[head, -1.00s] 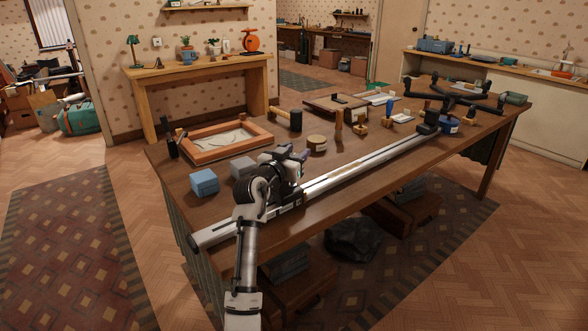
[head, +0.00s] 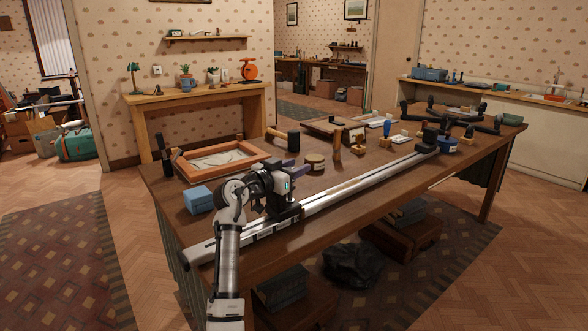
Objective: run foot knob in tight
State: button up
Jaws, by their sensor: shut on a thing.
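A long silver rail (head: 350,177) lies along the front of the brown table, running from front left to back right. A dark foot block (head: 287,211) sits on the rail near its left part. My gripper (head: 291,177) is at this block, just above the rail, and is shut. The foot knob itself is hidden by my gripper and wrist, so how far in it sits cannot be told. Another dark fitting (head: 429,139) stands at the rail's far right end.
A blue box (head: 198,200) stands just left of my wrist. Behind are an orange-framed tray (head: 236,149), a round tin (head: 315,162), a mallet (head: 283,138) and several small tools. A dark bag (head: 352,264) lies on the floor below the table.

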jog(key=o, duration=1)
jog(key=b+v, duration=0.2)
jog(key=v, duration=1.1)
jog(key=shift+s+a, duration=0.25)
jog(key=shift+a, duration=0.05)
